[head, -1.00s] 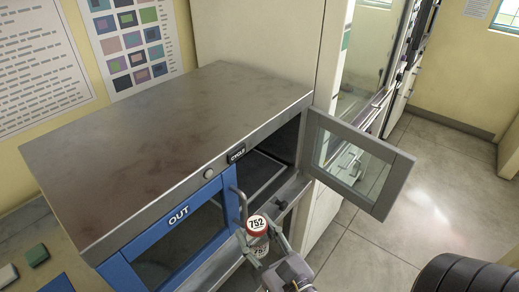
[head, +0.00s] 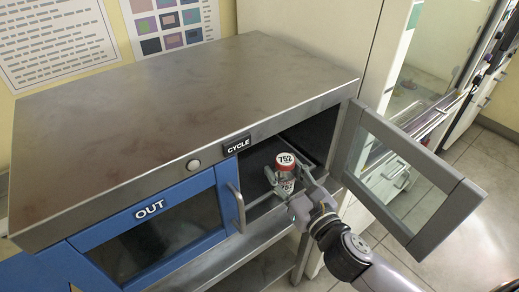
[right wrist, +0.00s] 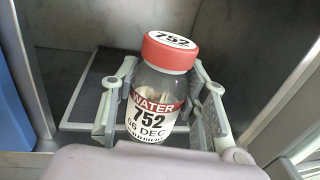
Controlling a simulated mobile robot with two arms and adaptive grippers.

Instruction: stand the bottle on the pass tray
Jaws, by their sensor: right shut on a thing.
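The bottle (head: 284,172) has a red cap marked 752 and a white and red WATER label; it also shows in the right wrist view (right wrist: 157,112). My right gripper (head: 287,182) is shut on it, one finger on each side, and holds it close to upright. The bottle is at the mouth of the open right compartment. The pass tray (right wrist: 88,98), dark with a grey rim, lies inside, beyond and below the bottle in the right wrist view. The bottle and fingers hide part of it. I cannot tell whether the bottle's base touches anything. My left gripper is not in view.
The compartment's framed glass door (head: 408,180) stands open to the right of my arm. The blue OUT door (head: 150,232) with its handle (head: 237,208) is shut, just left of the opening. The steel cabinet top (head: 180,110) is bare.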

